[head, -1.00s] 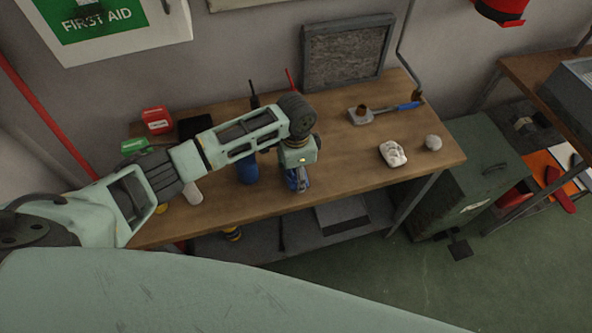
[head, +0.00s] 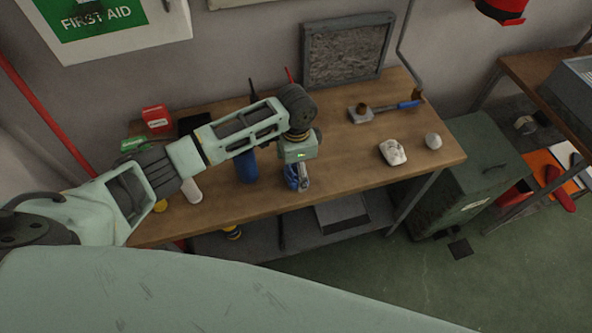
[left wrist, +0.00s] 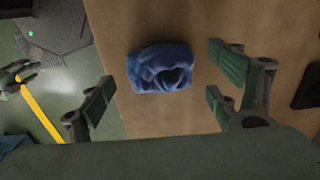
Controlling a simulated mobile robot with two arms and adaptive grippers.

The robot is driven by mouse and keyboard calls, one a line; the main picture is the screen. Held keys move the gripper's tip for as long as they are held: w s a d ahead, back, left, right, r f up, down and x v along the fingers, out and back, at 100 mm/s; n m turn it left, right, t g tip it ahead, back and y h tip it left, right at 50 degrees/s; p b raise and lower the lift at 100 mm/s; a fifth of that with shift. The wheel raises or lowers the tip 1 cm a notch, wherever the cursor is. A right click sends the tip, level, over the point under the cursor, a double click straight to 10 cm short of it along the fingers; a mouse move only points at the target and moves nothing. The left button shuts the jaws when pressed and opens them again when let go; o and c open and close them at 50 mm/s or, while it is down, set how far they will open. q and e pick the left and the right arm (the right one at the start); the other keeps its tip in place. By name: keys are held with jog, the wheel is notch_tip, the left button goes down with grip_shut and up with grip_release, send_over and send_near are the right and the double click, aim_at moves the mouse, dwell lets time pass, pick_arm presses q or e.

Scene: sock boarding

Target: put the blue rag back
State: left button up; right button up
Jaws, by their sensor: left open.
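The blue rag (left wrist: 160,67) lies crumpled on the wooden workbench (left wrist: 160,115) in the left wrist view. In the head view the blue rag (head: 290,173) shows at the bench's front edge, partly hidden by my left gripper (head: 298,180). In the left wrist view my left gripper (left wrist: 160,82) is open and empty, its fingers on either side of the rag with gaps to it. Its height above the rag is hard to tell.
A blue cylinder (head: 246,167) stands close left of my gripper. A white lump (head: 392,152), a pale ball (head: 433,141) and a blue-handled tool (head: 406,105) lie to the right. A framed grey panel (head: 347,52) leans at the back.

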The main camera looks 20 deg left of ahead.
aim_at(296, 170)
pick_arm(q)
notch_tip(296, 170, up, 10)
jog(key=b, duration=0.1)
jog(key=shift+r, duration=0.25)
